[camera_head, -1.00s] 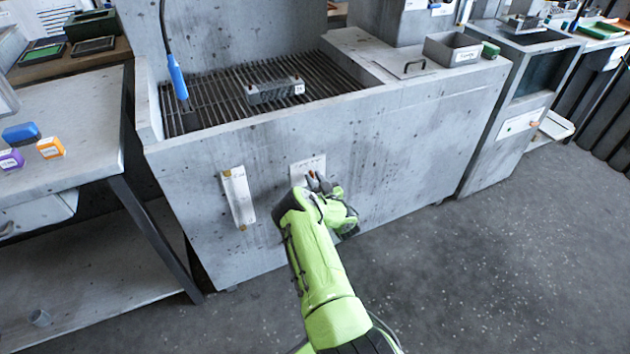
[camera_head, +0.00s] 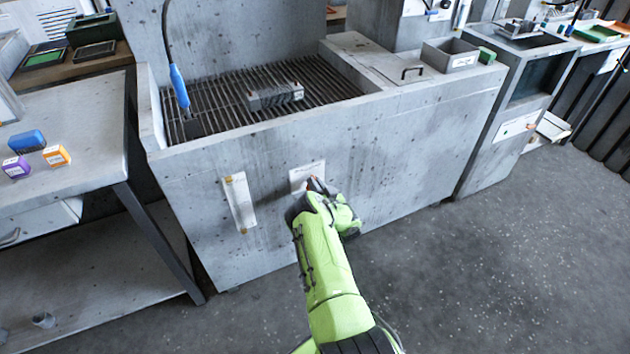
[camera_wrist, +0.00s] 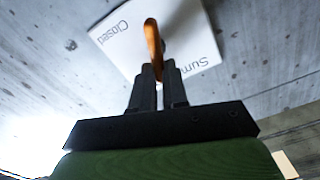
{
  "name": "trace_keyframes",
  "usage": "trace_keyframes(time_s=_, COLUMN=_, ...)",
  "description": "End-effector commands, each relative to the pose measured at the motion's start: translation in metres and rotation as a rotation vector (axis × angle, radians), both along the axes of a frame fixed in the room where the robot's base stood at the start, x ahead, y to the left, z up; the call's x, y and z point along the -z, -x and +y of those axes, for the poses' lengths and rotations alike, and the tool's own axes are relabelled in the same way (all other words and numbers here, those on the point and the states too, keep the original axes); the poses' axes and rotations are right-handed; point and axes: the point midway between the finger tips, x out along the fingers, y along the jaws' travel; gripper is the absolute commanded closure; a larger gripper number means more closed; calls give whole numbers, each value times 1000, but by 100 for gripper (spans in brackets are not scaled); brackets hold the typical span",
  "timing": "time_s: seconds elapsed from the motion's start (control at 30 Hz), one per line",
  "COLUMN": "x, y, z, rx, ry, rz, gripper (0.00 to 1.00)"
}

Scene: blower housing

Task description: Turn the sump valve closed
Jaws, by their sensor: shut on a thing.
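The sump valve shows in the wrist view as an orange lever handle (camera_wrist: 152,42) in front of a white label plate (camera_wrist: 190,25). The plate reads "Closed" on its left and part of "Sump" at the lower right. My gripper (camera_wrist: 158,75) has its two dark fingers together on the lower end of the orange handle. In the head view my gripper (camera_head: 316,187) is at the white plate (camera_head: 304,174) on the front of the grey tank; the gripper and wrist largely hide the handle.
Left of the valve plate, a tall white strip (camera_head: 239,202) is fixed to the tank front (camera_head: 400,150). A grey workbench (camera_head: 75,160) with small coloured boxes stands at the left. The floor (camera_head: 500,260) at the right is clear.

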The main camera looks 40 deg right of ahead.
Motion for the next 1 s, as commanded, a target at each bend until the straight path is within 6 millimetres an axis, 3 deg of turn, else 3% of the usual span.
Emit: trace_keyframes(time_s=1.0, x=16, y=5, z=-13, rx=2, ry=-916, rz=-268, gripper=100)
